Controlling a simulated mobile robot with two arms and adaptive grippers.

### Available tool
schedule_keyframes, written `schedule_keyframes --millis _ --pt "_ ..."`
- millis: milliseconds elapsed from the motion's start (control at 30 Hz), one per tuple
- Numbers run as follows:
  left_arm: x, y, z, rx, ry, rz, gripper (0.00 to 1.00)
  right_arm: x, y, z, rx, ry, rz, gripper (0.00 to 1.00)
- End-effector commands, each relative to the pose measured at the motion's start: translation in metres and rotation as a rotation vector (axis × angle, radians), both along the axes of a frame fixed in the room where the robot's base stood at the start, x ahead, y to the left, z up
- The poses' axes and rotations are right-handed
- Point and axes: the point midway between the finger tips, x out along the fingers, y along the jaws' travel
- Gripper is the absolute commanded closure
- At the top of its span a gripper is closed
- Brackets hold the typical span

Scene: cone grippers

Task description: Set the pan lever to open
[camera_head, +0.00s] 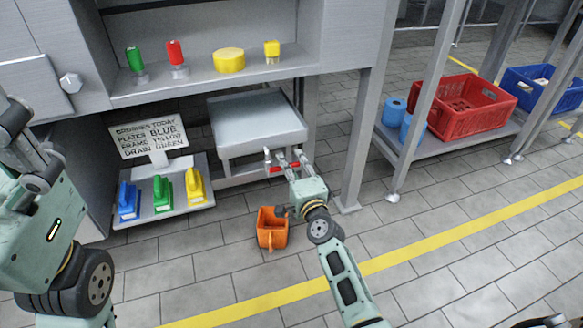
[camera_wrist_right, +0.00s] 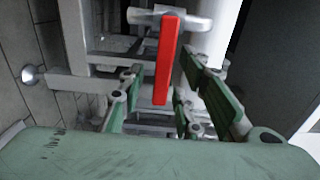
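The pan (camera_head: 258,112) is a grey metal box on a low frame under the bench. Its lever (camera_wrist_right: 167,60) is a red bar on a grey cross-shaft in the right wrist view. A small part of the red shows in the head view (camera_head: 275,169), by the fingers. My right gripper (camera_head: 284,156) is at the pan's lower front. In the wrist view its green fingers (camera_wrist_right: 162,92) are spread, one on each side of the red bar, with gaps visible. I cannot tell the bar's depth relative to the fingertips. My left gripper is out of view.
An orange container (camera_head: 272,229) stands on the floor near my right gripper. A tray (camera_head: 190,207) holds blue, green and yellow brushes beside a sign (camera_head: 148,134). A metal post (camera_head: 365,120) stands right of the pan. A red crate (camera_head: 470,115) sits on a shelf.

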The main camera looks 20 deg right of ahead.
Motion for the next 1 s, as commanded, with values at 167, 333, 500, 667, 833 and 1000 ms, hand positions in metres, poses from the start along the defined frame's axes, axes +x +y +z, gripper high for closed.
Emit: schedule_keyframes --millis 167,333,500,667,833,1000 --pt "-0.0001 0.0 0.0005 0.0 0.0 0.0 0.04 0.0003 0.0 0.0007 -0.001 -0.001 0.0 0.69" --pt "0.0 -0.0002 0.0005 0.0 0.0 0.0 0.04 0.0001 0.0001 0.0008 -0.001 -0.001 0.0 0.82" --pt "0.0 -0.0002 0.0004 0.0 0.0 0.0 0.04 0.0 0.0 0.0008 -0.001 -0.001 0.0 0.97" --pt "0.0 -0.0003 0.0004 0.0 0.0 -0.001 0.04 0.0 0.0 0.0006 -0.002 -0.001 0.0 1.0" --pt "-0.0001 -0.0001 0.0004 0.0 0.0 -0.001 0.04 -0.0001 0.0 0.0005 -0.002 0.0 0.0 1.0" --pt "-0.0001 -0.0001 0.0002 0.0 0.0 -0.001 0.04 -0.0002 -0.0001 0.0002 -0.002 0.0 0.0 1.0"
